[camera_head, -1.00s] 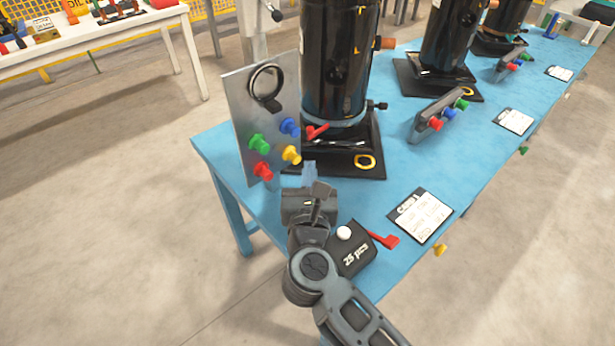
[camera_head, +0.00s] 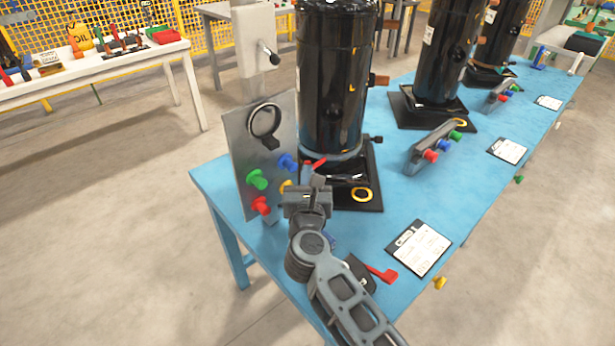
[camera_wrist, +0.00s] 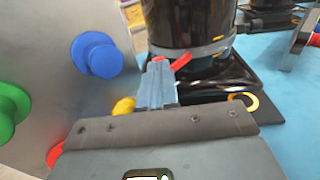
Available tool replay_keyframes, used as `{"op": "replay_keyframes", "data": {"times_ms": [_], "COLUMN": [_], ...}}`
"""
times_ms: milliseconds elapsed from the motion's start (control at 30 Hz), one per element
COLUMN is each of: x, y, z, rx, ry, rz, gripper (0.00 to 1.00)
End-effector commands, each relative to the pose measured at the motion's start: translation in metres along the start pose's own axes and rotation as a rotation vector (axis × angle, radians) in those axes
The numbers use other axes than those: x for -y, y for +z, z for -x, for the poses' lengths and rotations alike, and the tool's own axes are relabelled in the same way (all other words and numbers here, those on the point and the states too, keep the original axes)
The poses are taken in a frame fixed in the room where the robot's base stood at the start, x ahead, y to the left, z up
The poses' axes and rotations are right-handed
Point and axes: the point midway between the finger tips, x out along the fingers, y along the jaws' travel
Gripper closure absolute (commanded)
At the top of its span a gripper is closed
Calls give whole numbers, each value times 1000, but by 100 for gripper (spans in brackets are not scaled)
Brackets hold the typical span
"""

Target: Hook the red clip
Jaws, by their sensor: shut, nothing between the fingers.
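A red clip (camera_head: 319,161) shows at the foot of the front black compressor (camera_head: 330,90), beside the metal panel. In the wrist view the red clip (camera_wrist: 182,62) appears just beyond my fingertips, a little to the right. My gripper (camera_head: 317,182) is shut and empty, in front of the compressor's base and right of the panel. Its fingers (camera_wrist: 157,82) point toward the compressor in the wrist view. I cannot tell whether they touch the clip. The clip's lower part is partly hidden by the fingers.
The upright panel (camera_head: 245,150) carries a black ring and coloured knobs, including a blue one (camera_wrist: 97,54) close to my fingers. A yellow ring (camera_head: 362,195) lies on the base. A red-handled piece (camera_head: 384,274) and clipboard (camera_head: 418,247) lie nearer. The blue table (camera_head: 375,225) has free room right.

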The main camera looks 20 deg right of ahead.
Motion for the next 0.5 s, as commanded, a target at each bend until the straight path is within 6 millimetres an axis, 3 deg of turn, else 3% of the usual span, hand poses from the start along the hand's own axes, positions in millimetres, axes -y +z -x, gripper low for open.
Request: {"op": "replay_keyframes", "data": {"times_ms": [500], "x": [-11], "y": [0], "z": [-6], "rx": [0], "ry": [-136], "rz": [-3], "gripper": [100]}}
